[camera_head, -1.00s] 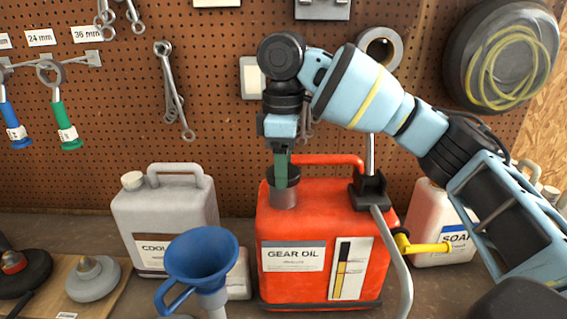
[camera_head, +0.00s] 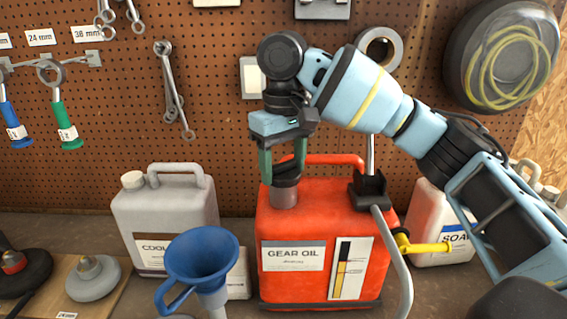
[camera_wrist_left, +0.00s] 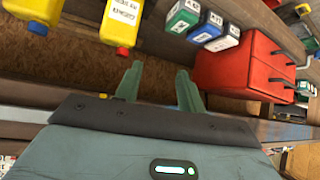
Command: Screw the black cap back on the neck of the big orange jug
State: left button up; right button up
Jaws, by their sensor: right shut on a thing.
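The big orange jug (camera_head: 320,240), labelled GEAR OIL, stands upright on the bench in the head view. Its grey neck (camera_head: 284,198) rises at the top left, in front of the orange handle. The black cap (camera_head: 286,180) sits at the top of the neck; I cannot tell how far its thread is engaged. My right gripper (camera_head: 284,170) points straight down from above, its green fingers shut on the cap from both sides. My left gripper shows only in the left wrist view (camera_wrist_left: 159,76), with its fingers apart and nothing between them.
A grey coolant jug (camera_head: 165,215) and a blue funnel (camera_head: 202,258) stand left of the orange jug. A black pump head with a grey hose (camera_head: 371,188) is at its right. A soap jug (camera_head: 432,200) stands further right. The pegboard (camera_head: 225,130) is close behind.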

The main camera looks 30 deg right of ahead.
jog(key=shift+r, duration=0.1)
jog(key=o, duration=1)
jog(key=c, duration=0.7)
jog(key=shift+r, duration=3.45)
jog(key=shift+c, duration=0.4)
jog(key=shift+s+f, duration=0.1)
